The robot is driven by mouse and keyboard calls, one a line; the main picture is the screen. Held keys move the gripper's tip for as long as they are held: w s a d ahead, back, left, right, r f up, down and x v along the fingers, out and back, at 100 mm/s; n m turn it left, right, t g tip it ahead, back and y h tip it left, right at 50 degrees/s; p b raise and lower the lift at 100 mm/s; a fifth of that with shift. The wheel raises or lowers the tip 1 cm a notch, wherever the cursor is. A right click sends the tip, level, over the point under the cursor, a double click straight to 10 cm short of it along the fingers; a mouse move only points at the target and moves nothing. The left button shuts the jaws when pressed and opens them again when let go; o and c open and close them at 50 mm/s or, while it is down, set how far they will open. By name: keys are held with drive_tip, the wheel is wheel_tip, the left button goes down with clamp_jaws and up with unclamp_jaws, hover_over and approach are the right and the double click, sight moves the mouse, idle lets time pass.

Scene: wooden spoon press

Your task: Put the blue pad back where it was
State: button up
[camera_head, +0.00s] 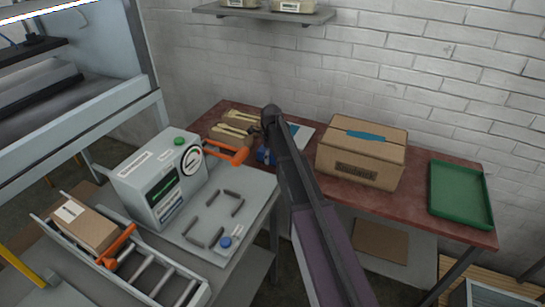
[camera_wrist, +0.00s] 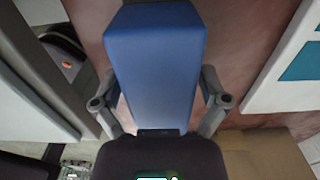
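The blue pad (camera_wrist: 155,60) is a blue block that fills the middle of the wrist view. Its near end lies between the two fingers of my gripper (camera_wrist: 160,95), which press close against its left and right sides. In the head view a bit of the blue pad (camera_head: 263,155) shows beside my gripper (camera_head: 268,138), over the left part of the red-brown table (camera_head: 310,188). My arm hides much of that spot. I cannot tell whether the pad touches the table.
A white panel with a teal patch (camera_wrist: 285,75) lies to the right of the pad. A cardboard box (camera_head: 360,155) and a green tray (camera_head: 460,195) stand further right. Wooden spoon bundles (camera_head: 236,130) lie to the left.

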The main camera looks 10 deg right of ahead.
drive_tip(key=shift+r, duration=0.15)
idle(0.3)
wheel_tip(320, 180, up, 12)
drive_tip(key=p, duration=1.2)
idle(0.7)
drive_tip(key=s+n, duration=2.5)
drive_tip(key=s, duration=0.4)
drive_tip(key=shift+d, duration=0.25)
